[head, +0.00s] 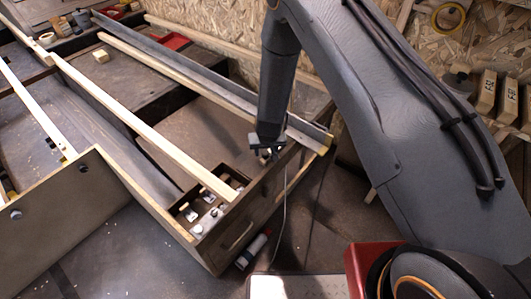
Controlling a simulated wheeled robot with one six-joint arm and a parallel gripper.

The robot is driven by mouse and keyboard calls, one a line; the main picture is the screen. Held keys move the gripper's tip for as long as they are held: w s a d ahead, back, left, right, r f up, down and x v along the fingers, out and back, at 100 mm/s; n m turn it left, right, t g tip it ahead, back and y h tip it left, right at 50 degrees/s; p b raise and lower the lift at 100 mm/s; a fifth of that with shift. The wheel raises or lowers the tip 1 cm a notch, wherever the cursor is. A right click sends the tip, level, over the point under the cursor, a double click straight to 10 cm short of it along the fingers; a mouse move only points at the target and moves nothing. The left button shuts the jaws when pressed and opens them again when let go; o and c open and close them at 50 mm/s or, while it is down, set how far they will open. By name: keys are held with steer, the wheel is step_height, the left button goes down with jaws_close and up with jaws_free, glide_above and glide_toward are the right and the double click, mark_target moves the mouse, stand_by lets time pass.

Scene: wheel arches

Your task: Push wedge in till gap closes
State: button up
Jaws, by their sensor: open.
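My gripper (267,151) hangs at the end of my arm, pointing down over the right corner of a dark wooden frame (240,236). Its jaws are open, small and dark, and nothing shows clearly between them. It is close to the near end of a long grey beam with a pale edge (308,131). I cannot make out a wedge or a gap for certain; the spot under the gripper is partly hidden by it. A small pale wooden block (101,56) lies far off on the dark bench at the upper left.
A shallow compartment (186,214) in the frame's near corner holds several small pale pieces. Long pale wooden strips (140,125) run across the frame. A red-and-white cylinder (254,249) lies beside the frame. Blocks (486,95) stand at right.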

steer(key=shift+x, duration=0.95)
jaws_close()
steer(key=w+d, duration=0.1)
steer(key=w, duration=0.1)
steer(key=w+d+b, duration=0.1)
steer(key=w+d, duration=0.1)
steer(key=shift+w+d, duration=0.1)
jaws_free()
steer(key=shift+r, duration=0.1)
steer(key=v, duration=0.7)
steer(key=shift+s+r+p, duration=0.2)
steer(key=shift+r+p, duration=0.1)
steer(key=shift+p, duration=0.05)
